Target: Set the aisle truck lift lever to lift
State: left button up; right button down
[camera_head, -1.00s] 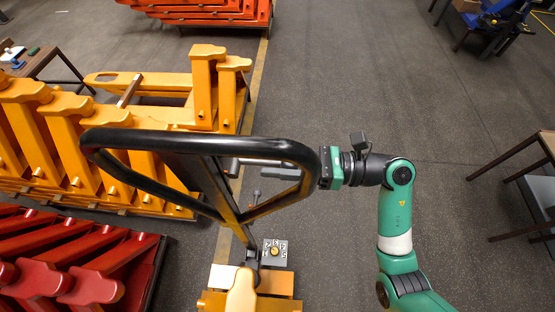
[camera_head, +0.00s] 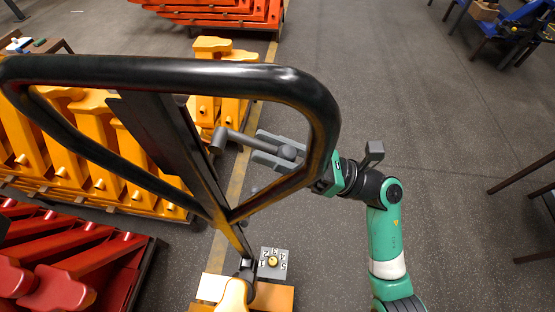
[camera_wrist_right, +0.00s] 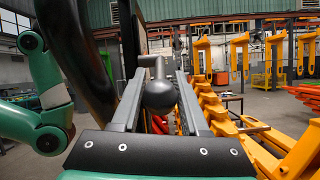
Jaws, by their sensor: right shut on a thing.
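The aisle truck's black looped handle (camera_head: 170,72) crosses the left and middle of the head view, above its yellow body (camera_head: 235,292). The grey lift lever (camera_head: 250,143) sticks out to the right inside the loop, ending in a dark round knob (camera_head: 288,152). My right gripper (camera_head: 262,147) reaches in from the right and is shut on the lever, one finger on each side. In the right wrist view, the knob (camera_wrist_right: 160,96) sits between the two grey fingers of the gripper (camera_wrist_right: 160,74). My left gripper is not in view.
A grey plate with numbers and a yellow knob (camera_head: 273,262) sits at the truck's base. Yellow pallet trucks (camera_head: 100,130) and red ones (camera_head: 75,265) stand at left, orange ones (camera_head: 215,10) at the back. The floor (camera_head: 420,110) at right is mostly clear.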

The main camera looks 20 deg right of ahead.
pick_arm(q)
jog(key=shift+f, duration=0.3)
pick_arm(e)
jog(key=shift+f, duration=0.15)
jog(key=c, duration=0.8)
grip_release()
pick_arm(q)
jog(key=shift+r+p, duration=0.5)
jog(key=shift+p, duration=0.1)
pick_arm(e)
jog(key=v, duration=1.1)
jog(key=shift+d+f, duration=0.2)
jog(key=shift+f, duration=0.05)
